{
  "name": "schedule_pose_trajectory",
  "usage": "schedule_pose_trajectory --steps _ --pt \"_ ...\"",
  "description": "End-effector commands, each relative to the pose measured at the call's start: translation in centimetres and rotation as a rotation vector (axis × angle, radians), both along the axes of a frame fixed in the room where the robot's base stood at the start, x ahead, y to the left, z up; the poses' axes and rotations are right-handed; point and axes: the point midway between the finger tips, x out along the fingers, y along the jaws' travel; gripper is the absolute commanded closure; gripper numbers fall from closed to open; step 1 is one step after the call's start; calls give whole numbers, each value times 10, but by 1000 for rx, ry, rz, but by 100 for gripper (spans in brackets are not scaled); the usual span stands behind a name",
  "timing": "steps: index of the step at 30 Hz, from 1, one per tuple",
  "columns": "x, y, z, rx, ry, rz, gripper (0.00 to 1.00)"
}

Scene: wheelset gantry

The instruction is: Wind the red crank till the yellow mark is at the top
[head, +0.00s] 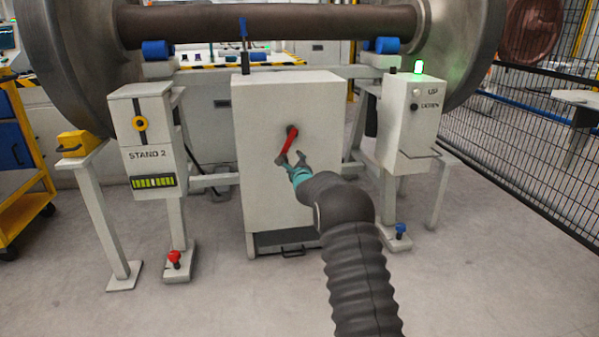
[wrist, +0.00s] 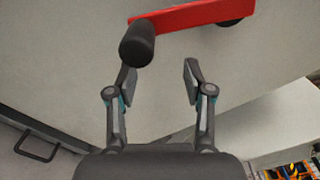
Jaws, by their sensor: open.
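The red crank (head: 288,141) is on the front of the pale cabinet (head: 258,190). Its arm slants down and slightly left from the dark hub. In the wrist view the red crank arm (wrist: 185,14) crosses the top, and its black handle (wrist: 136,45) sticks out toward the camera at the left finger's tip. My gripper (wrist: 158,75) is open, with the handle beside the left finger and nothing gripped between the fingers. In the head view my gripper (head: 292,160) is at the crank's lower end. I cannot make out a yellow mark on the crank.
A button box (head: 411,110) with a green lamp stands right. A large wheelset (head: 270,25) lies overhead. A mesh fence bounds the right; the front floor is clear.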

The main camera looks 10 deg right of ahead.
Motion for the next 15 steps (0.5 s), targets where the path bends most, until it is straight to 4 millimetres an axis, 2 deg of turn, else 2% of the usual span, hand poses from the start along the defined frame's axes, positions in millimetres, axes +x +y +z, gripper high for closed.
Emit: schedule_pose_trajectory --steps 15 --pt "-74 3 0 0 3 0 48"
